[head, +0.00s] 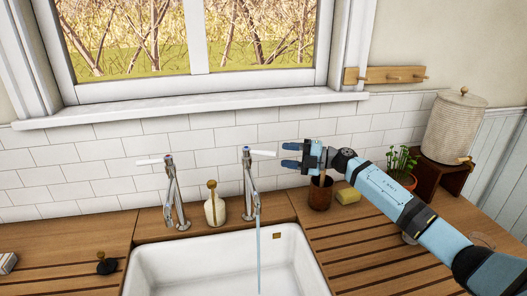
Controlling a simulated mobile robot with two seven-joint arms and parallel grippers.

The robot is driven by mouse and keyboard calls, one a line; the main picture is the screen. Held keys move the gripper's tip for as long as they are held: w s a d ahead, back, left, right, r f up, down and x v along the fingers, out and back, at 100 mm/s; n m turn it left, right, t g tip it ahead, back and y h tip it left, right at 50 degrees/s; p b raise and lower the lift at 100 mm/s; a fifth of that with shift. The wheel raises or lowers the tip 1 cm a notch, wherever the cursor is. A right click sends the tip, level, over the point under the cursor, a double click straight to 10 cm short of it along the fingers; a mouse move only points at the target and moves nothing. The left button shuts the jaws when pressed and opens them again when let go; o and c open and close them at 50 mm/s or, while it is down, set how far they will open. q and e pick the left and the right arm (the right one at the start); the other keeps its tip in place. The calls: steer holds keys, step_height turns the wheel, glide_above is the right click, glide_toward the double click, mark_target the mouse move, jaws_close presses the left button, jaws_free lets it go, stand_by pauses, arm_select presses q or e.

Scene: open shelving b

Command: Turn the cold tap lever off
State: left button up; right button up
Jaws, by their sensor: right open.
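Two chrome taps stand behind the white sink. The right tap (249,182) has a white lever (263,153) pointing right, and a thin stream of water (258,255) falls from its spout into the sink. The left tap (172,193) has a white lever (150,161) pointing left, and no water shows under it. The colour marks on the tap tops are too small to tell surely. My right gripper (290,155) is open and empty, its fingers pointing left, just right of the right tap's lever tip with a small gap. My left gripper is out of view.
A soap bottle (214,207) stands between the taps. A brown pot (320,193), a yellow sponge (347,196) and a potted plant (402,169) stand near my right arm. The window sill (190,107) juts out above. The sink (190,260) is otherwise clear.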

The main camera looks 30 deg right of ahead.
mark_target(271, 153)
steer(key=p+x, duration=0.1)
steer(key=x, duration=0.4)
steer(key=shift+w+a, duration=0.1)
steer(key=shift+a, duration=0.15)
steer(key=shift+x, duration=0.8)
jaws_close()
